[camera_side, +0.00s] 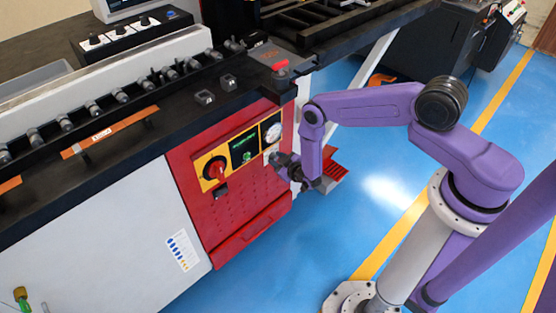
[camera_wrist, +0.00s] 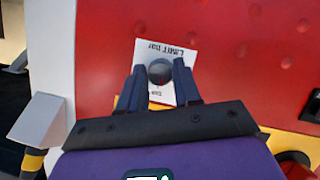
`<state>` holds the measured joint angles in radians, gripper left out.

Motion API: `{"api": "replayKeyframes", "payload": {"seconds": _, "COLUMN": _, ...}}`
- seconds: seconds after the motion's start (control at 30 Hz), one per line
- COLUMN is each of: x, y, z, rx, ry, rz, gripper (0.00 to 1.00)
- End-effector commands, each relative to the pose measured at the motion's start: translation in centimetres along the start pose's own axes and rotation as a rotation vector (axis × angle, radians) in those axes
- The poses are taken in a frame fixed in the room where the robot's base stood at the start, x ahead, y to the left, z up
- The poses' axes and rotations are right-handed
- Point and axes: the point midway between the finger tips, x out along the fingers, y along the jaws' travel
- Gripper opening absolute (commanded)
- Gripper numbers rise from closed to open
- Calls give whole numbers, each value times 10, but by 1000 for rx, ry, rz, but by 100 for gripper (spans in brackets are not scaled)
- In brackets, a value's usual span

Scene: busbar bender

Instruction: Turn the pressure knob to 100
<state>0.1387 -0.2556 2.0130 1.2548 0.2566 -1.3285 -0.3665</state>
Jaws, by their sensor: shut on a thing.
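The pressure knob (camera_wrist: 159,70) is a small dark round knob on a white plate (camera_wrist: 150,47) in the wrist view. The plate's printing, upside down there, reads "LIMIT bar"; its scale marks and the knob's pointer are not legible. My gripper (camera_wrist: 160,75) has one finger on each side of the knob and is shut on it. In the side view my gripper (camera_side: 284,161) is at the right end of the red cabinet's control panel, where it hides the knob. A sliver of the white plate (camera_side: 267,157) shows beside it.
The yellow-edged panel carries a red rotary switch (camera_side: 215,169), a green-lit display (camera_side: 243,147) and a round gauge (camera_side: 272,132), whose reading is too small to tell. The black bench top (camera_side: 190,114) overhangs above. A red pedal (camera_side: 334,170) stands on the floor behind my wrist.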

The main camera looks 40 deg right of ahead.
Motion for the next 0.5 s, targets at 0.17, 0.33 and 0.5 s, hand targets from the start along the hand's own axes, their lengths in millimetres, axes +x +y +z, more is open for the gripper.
{"api": "replayKeyframes", "payload": {"seconds": 0.17, "x": 0, "y": -2, "z": 0, "rx": -116, "ry": 1, "rz": 46, "gripper": 2}}
{"api": "replayKeyframes", "payload": {"seconds": 0.33, "x": 0, "y": -2, "z": 0, "rx": -198, "ry": 0, "rz": 81, "gripper": 2}}
{"api": "replayKeyframes", "payload": {"seconds": 0.5, "x": 0, "y": -2, "z": 0, "rx": -248, "ry": 1, "rz": 102, "gripper": 2}}
